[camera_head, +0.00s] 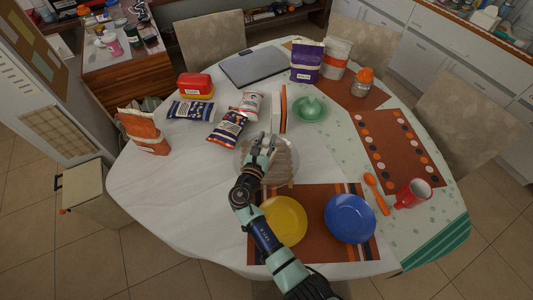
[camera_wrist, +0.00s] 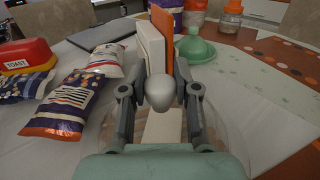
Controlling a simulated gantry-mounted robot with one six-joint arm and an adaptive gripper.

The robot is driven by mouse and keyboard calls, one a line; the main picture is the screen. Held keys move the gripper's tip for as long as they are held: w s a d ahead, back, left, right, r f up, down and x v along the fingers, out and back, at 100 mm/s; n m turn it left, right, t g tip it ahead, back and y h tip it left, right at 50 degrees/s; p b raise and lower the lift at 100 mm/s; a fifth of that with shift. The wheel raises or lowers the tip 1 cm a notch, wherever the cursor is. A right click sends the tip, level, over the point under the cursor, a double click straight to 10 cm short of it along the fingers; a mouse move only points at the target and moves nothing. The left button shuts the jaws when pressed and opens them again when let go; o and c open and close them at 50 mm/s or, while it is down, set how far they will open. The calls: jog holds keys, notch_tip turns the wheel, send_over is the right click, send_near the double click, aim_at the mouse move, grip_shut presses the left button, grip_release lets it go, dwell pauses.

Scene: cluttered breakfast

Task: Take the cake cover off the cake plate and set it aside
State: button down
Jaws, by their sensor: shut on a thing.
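The cake cover (camera_head: 285,160) is a clear dome near the middle of the table, with a silver knob (camera_wrist: 159,90) on top. My gripper (camera_head: 264,142) is above the dome. In the wrist view my gripper (camera_wrist: 159,98) has its two fingers on either side of the knob and is shut on it. The clear dome wall shows faintly below the fingers in the wrist view (camera_wrist: 222,128). The cake plate is hard to make out beneath the clear dome and my arm. I cannot tell whether the cover touches the plate or is raised.
Snack bags (camera_head: 228,127) lie left of the dome. Upright books (camera_head: 281,108) and a green domed dish (camera_head: 311,108) stand behind it. A yellow plate (camera_head: 284,220) and a blue plate (camera_head: 350,218) lie in front. Bare white table (camera_head: 165,195) is free at the left.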

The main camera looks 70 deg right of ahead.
jog(key=shift+r, duration=0.1)
dwell(0.3)
notch_tip(320, 180, up, 20)
jog(key=p, duration=0.8)
